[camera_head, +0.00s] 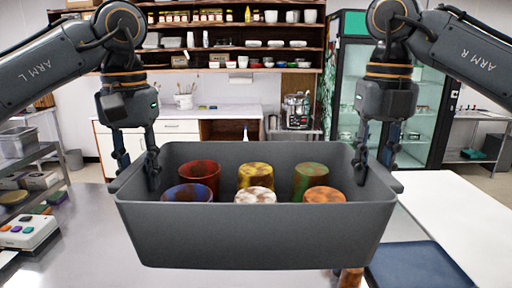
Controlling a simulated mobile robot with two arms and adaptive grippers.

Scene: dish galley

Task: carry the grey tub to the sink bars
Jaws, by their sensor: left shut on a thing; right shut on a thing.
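The grey tub (250,236) is in the middle of the head view, held level in front of me. It contains several cups, among them a red one (200,174), a blue one (188,193), a yellow one (254,174), a white-brown one (254,195), a green one (310,176) and an orange one (324,195). My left gripper (138,172) is shut on the tub's left end. My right gripper (376,168) is shut on its right end. The tub hides much of the surface below. I cannot pick out the sink bars.
A steel surface (80,236) lies below the tub. A dark blue mat or tray (420,266) and a brown object (350,278) are at the lower right. A white counter (455,225) is at the right.

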